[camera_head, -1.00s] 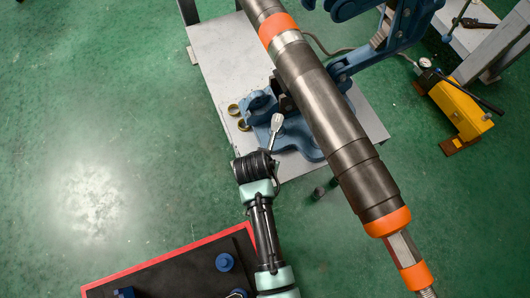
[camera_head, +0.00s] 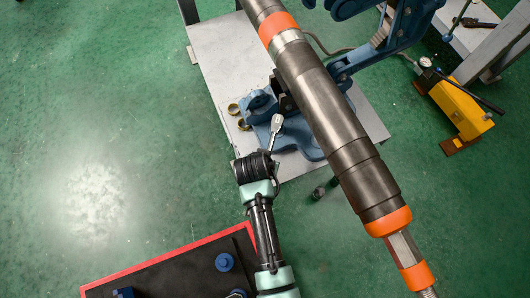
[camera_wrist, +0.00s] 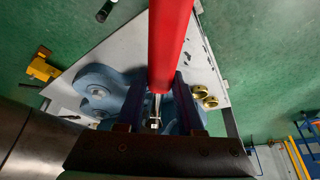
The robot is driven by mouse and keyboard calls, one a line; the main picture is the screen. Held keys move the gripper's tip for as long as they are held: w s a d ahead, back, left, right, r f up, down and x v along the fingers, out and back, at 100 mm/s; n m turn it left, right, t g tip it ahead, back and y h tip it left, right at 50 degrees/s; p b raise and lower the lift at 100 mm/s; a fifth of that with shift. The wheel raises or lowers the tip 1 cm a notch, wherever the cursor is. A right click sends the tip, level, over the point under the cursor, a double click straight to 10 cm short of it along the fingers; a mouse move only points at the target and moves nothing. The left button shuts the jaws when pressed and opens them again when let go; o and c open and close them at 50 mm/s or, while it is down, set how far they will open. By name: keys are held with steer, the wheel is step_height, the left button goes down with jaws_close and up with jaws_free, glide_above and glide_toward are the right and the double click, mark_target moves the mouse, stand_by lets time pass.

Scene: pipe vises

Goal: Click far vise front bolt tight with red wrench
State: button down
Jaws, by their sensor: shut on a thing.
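The red wrench (camera_wrist: 170,45) runs from the top edge of the wrist view down between my gripper's fingers. My gripper (camera_wrist: 159,88) is shut on it. Bright metal (camera_wrist: 155,112) shows between the fingers, below the red part; I cannot tell if it is wrench or bolt. The blue vise (camera_wrist: 97,84) lies beneath the gripper. In the head view, the blue vise base (camera_head: 302,143) is on a grey table beneath a thick pipe, with a silver piece (camera_head: 276,128) in front of it. The bolt and its contact with the wrench are hidden.
The thick dark pipe (camera_head: 325,108) with orange bands crosses over the grey table (camera_head: 219,55). Brass rings (camera_head: 243,125) lie at the table's left edge. A yellow pump (camera_head: 460,108) stands at right. A red-edged black surface (camera_head: 185,268) is at lower left. Green floor is clear at left.

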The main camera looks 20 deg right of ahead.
steer(key=shift+f+b, duration=0.85)
steer(key=shift+f, duration=0.25)
stand_by(0.6)
stand_by(0.8)
steer(key=shift+a+f, duration=0.1)
steer(key=shift+w+a+m, duration=0.2)
steer(key=shift+a+m, duration=0.05)
steer(key=shift+m, duration=0.05)
steer(key=shift+w+a, duration=0.15)
steer(key=shift+a, duration=0.1)
stand_by(0.4)
steer(key=shift+m, duration=0.3)
steer(key=shift+s+d+n+p, duration=0.45)
steer(key=shift+d+n+p, duration=0.1)
steer(key=shift+p, duration=0.1)
steer(key=shift+s+d+n, duration=0.2)
steer(key=shift+d+n, duration=0.25)
steer(key=shift+p, duration=0.3)
